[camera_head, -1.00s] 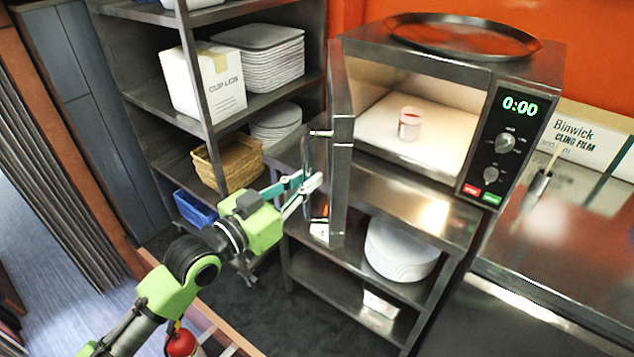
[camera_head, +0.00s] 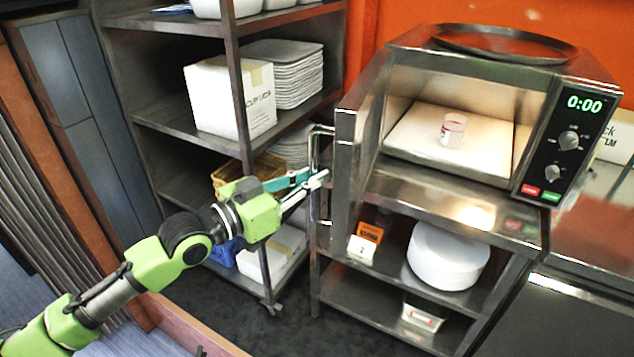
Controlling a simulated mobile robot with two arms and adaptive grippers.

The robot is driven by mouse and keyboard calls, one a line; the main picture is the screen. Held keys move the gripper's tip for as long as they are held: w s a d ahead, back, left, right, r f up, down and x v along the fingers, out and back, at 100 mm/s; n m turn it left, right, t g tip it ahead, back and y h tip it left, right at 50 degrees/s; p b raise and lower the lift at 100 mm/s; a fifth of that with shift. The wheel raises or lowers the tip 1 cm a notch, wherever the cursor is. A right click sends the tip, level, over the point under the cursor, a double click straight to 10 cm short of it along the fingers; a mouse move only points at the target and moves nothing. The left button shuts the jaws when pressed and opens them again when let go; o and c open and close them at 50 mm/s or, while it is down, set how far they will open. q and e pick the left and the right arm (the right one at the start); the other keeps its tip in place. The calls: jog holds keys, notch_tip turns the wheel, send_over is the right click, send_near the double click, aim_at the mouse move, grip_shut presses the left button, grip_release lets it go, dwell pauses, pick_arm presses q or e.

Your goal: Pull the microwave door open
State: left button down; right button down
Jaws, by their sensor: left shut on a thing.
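The microwave (camera_head: 575,80) stands on a steel shelf unit, its display reading 0:00. Its door (camera_head: 344,170) stands swung out at the left side, leaving the cavity open to view. A small pinkish-white cup (camera_head: 453,130) is inside on the pale floor. The metal door handle (camera_head: 314,150) is on the door's outer, left side. My left gripper (camera_head: 312,184) reaches in from the left and is shut on the handle; its fingertips partly hide the handle. My right gripper is not in view.
A round dark tray (camera_head: 504,44) lies on top of the microwave. A rack with a cardboard box (camera_head: 230,98) stands behind my left arm.

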pick_arm(q)
jog(key=shift+r, duration=0.2)
jog(key=c, duration=2.1)
grip_release()
jog(key=shift+w+d+f, duration=0.1)
jog(key=v, duration=1.2)
jog(key=shift+w+f, duration=0.1)
jog(key=shift+f, duration=0.05)
